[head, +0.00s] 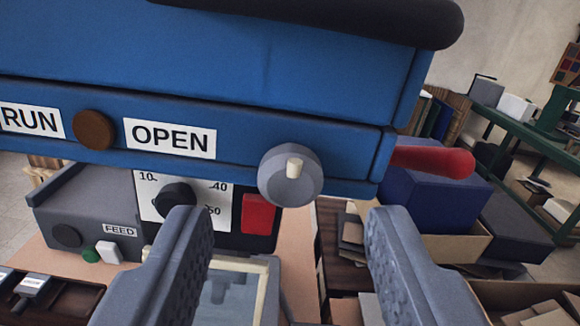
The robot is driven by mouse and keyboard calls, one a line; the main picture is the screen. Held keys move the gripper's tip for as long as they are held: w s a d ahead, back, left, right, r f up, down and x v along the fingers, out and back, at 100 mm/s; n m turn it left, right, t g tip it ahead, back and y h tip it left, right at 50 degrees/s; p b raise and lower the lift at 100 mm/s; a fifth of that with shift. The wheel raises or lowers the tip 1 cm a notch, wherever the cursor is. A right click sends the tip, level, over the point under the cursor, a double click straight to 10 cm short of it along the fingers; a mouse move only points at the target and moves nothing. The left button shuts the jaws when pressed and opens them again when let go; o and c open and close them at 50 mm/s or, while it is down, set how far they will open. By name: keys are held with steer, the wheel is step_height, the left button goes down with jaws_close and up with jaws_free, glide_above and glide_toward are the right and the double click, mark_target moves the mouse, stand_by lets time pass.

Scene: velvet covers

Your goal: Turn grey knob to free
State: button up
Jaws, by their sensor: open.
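The grey knob (290,175) sits on the lower right front of a blue machine body (240,70). It is round, with a pale pointer mark that stands roughly upright, tilted slightly. An "OPEN" label (170,138), a brown round button (94,130) and a "RUN" label (30,120) are to its left. I see no label reading "free". My gripper (287,235) is open, its two grey fingers apart at the bottom of the view. The knob lies above and between the fingertips, and nothing is between the fingers.
Below the blue body are a dark dial (175,198) on a white scale, a red block (258,214) and a grey "FEED" box (90,215). A red handle (432,162) juts out at right. Boxes and a green shelf (520,125) stand behind.

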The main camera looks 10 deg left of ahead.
mark_target(288, 195)
steer(key=shift+p+x, duration=0.35)
steer(key=shift+x, duration=0.4)
steer(key=shift+w+a+p, duration=0.2)
steer(key=shift+w+p, duration=0.2)
steer(key=shift+w, duration=0.25)
jaws_close()
